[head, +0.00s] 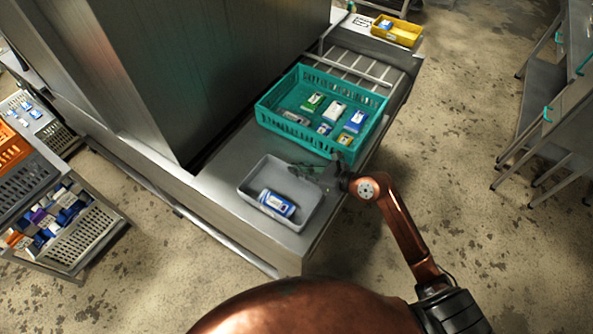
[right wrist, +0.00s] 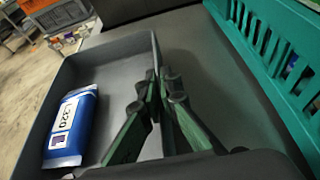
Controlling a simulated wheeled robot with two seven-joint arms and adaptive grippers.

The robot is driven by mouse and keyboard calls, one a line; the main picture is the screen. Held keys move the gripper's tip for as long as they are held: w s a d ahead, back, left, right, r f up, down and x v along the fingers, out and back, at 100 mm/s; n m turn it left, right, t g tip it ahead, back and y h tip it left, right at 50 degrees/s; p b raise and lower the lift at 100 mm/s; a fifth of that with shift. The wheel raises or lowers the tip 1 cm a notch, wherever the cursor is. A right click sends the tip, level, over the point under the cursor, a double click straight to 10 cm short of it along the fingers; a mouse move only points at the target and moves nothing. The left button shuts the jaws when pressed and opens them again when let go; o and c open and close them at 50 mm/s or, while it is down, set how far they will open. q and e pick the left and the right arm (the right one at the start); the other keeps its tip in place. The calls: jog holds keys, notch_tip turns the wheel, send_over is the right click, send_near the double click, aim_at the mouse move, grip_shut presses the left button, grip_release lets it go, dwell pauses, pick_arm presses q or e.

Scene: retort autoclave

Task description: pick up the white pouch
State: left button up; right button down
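A mostly white pouch (head: 334,111) lies in the teal crate (head: 265,119) among several other small packs. A blue and white pouch marked 320 (head: 276,203) lies in the grey tray (head: 246,183); it also shows in the right wrist view (right wrist: 71,127). My right gripper (head: 300,169) is by the grey tray's far right rim, near the crate's front corner. In the right wrist view its dark green fingers (right wrist: 157,78) come close together at the tray wall. I cannot tell whether they touch the wall. No pouch shows between them. My left gripper is not in view.
The tray and crate stand on a metal bench beside a large dark grey machine housing (head: 200,70). A yellow bin (head: 398,32) stands at the bench's far end. Crates of packs (head: 85,240) stand at the left. Metal racks (head: 550,120) stand at the right beyond open floor.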

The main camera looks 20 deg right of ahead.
jog(key=shift+f, duration=0.4)
jog(key=c, duration=2.6)
grip_release()
jog(key=shift+f, duration=0.2)
jog(key=shift+c, duration=0.2)
jog(key=o, duration=0.5)
jog(key=shift+r, duration=0.1)
